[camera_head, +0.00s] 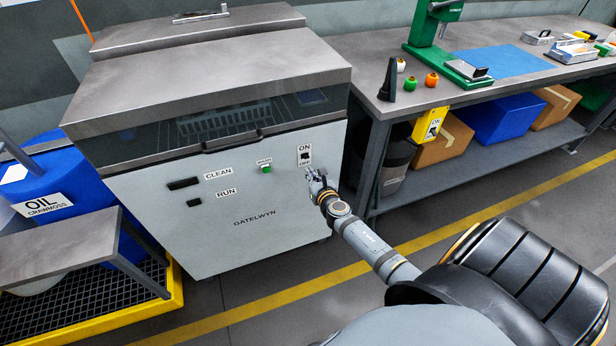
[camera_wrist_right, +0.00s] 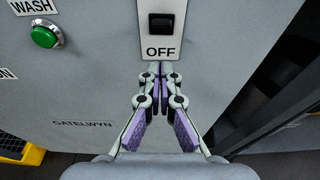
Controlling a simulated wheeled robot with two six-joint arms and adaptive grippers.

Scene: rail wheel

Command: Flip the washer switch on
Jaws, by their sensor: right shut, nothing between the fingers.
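The washer (camera_head: 233,207) is a grey cabinet with a metal lid, in the head view. Its switch (camera_head: 304,156) sits at the upper right of the front panel, on a white plate marked ON above and OFF below. In the right wrist view the black rocker switch (camera_wrist_right: 161,23) shows above the OFF label; which way it is tipped is unclear. My right gripper (camera_head: 312,174) is just below the switch plate. In the wrist view my right gripper (camera_wrist_right: 160,68) is shut and empty, its fingertips just under the OFF label; whether they touch the panel is unclear. My left gripper is not in view.
A green WASH button (camera_head: 266,169) is left of the switch, and it also shows in the wrist view (camera_wrist_right: 45,37). A workbench (camera_head: 372,75) with a dark bin (camera_head: 397,165) below stands close on the right. A blue oil drum (camera_head: 50,185) is at the left.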

